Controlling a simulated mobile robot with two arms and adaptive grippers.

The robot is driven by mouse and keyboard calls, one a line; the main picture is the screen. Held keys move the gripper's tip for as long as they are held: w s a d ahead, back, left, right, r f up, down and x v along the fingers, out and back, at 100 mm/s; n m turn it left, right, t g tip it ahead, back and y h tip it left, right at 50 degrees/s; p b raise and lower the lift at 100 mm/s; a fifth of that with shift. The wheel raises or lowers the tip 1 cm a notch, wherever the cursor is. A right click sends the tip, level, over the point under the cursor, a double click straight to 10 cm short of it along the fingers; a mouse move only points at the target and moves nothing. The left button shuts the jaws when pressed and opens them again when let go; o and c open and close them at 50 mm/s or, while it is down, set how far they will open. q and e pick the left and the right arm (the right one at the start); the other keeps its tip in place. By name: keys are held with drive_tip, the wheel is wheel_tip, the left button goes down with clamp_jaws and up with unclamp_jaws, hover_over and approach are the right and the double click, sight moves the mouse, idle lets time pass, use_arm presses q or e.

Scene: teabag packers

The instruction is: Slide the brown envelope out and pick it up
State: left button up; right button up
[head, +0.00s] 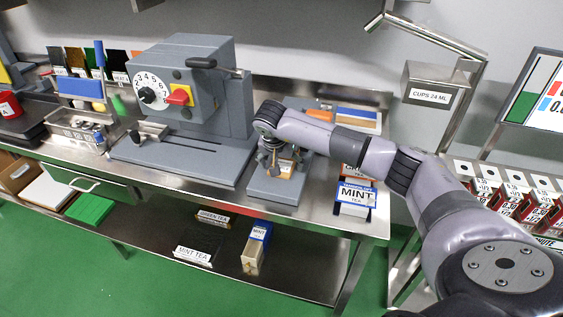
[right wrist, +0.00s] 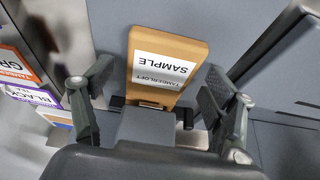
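The brown envelope (right wrist: 170,47) has a white label reading "SAMPLE" and lies against grey machine parts in the right wrist view. Its lower end meets a grey block with a small metal strip. In the head view the brown envelope (head: 284,168) shows small on the grey stand (head: 272,190), partly hidden by my gripper. My right gripper (right wrist: 156,85) is open, with one finger on each side of the envelope and a gap visible on both sides. In the head view the right gripper (head: 274,158) points down over the stand. My left gripper is not in view.
A large grey machine (head: 185,85) with a dial and red knob stands left of the stand. A steel cup holder (head: 432,85) hangs at the back right. The table's front edge is near.

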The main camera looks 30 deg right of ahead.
drive_tip(key=c, duration=1.1)
drive_tip(key=shift+o, duration=0.2)
